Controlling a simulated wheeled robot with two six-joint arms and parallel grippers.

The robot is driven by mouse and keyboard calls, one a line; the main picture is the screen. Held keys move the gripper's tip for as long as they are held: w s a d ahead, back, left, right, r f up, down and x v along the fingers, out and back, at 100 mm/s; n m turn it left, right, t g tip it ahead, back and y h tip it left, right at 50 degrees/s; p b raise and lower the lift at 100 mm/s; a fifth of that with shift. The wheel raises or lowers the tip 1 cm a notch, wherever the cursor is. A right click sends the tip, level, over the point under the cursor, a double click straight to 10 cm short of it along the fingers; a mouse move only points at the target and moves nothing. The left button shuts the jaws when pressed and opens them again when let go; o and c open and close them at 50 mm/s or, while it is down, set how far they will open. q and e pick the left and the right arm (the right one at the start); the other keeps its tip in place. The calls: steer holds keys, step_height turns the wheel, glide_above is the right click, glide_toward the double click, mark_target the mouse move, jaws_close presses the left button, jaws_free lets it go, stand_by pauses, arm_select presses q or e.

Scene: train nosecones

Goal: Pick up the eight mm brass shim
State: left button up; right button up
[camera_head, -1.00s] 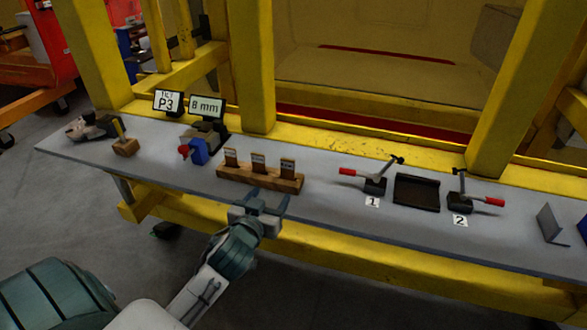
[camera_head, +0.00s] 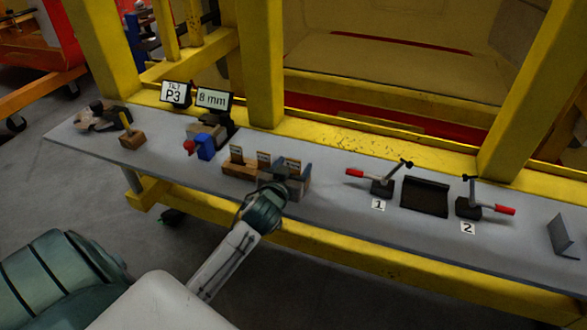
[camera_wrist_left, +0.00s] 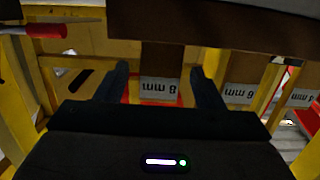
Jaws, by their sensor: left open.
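A wooden rack (camera_head: 235,172) on the grey bench holds three upright labelled brass shims in a row. The rightmost shim (camera_head: 293,164) stands at the rack's right end; in the left wrist view its upside-down label appears to read 8 mm (camera_wrist_left: 158,88). My left gripper (camera_head: 291,176) is open at that end of the rack and partly hides it. In the wrist view the fingers of my left gripper (camera_wrist_left: 160,72) stand on either side of that shim, with gaps. The middle shim (camera_head: 264,158) and left shim (camera_head: 236,153) are outside the fingers. My right gripper is not in view.
A screen reading 8 mm (camera_head: 214,98) and one reading P3 (camera_head: 175,94) stand behind a blue device (camera_head: 205,146). Toggle clamps 1 (camera_head: 381,187) and 2 (camera_head: 469,208) flank a black tray (camera_head: 424,197) to the right. Yellow frame posts rise behind the bench.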

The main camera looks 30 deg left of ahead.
arm_select(q)
steer(key=shift+x, duration=1.25)
steer(key=c, duration=1.2)
steer(key=shift+r, duration=0.1)
